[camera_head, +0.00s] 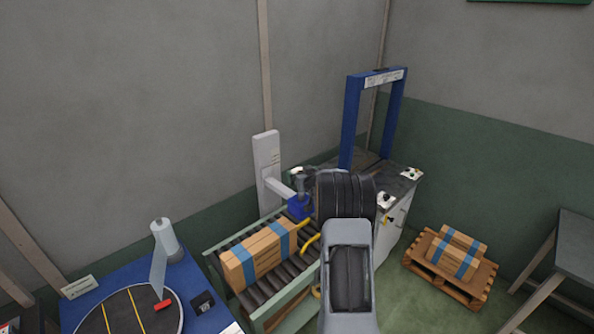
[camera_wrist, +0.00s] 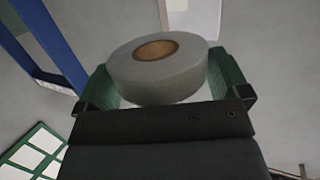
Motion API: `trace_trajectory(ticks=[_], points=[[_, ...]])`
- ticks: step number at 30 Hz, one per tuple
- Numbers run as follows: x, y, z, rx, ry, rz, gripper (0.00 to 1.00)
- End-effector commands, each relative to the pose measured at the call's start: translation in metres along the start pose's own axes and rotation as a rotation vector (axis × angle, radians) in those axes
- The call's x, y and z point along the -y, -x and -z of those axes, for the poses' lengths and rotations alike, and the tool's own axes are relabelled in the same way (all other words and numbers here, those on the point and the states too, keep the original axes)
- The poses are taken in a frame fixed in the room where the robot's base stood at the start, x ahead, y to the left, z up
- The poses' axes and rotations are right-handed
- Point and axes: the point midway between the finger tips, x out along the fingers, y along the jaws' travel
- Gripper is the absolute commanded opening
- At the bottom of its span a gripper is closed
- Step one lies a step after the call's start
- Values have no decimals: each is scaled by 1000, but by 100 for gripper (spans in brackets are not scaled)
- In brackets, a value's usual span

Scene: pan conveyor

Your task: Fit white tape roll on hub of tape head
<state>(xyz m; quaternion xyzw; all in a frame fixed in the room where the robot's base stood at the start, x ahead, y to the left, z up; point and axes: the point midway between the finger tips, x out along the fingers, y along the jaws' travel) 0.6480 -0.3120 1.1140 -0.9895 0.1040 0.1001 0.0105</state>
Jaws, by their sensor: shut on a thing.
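The white tape roll (camera_wrist: 172,77) shows greyish in the wrist view, with a brown core facing up and away from the camera. My gripper (camera_wrist: 160,72) has its green fingers on the left and right sides of the roll and is shut on it. In the head view my arm reaches up the middle and hides the gripper and roll, or most of them. A blue unit (camera_head: 299,207), apparently the tape head, sits on an arm from a pale column (camera_head: 267,160) above the conveyor. I cannot make out its hub clearly.
A roller conveyor (camera_head: 283,296) carries brown boxes with blue tape (camera_head: 258,252). A blue arch (camera_head: 353,110) stands on a bench behind my arm. A blue turntable table (camera_head: 85,306) is at left. A pallet with boxes (camera_head: 456,285) and a grey table (camera_head: 575,240) are at right.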

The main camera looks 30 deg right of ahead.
Motion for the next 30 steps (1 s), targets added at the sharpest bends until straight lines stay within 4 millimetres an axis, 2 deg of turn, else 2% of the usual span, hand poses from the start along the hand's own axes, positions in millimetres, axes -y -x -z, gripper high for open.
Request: trace_trajectory(ticks=[16,30], points=[[0,2,0,0,2,8,69],[-2,-4,-34,0,1,6,69]])
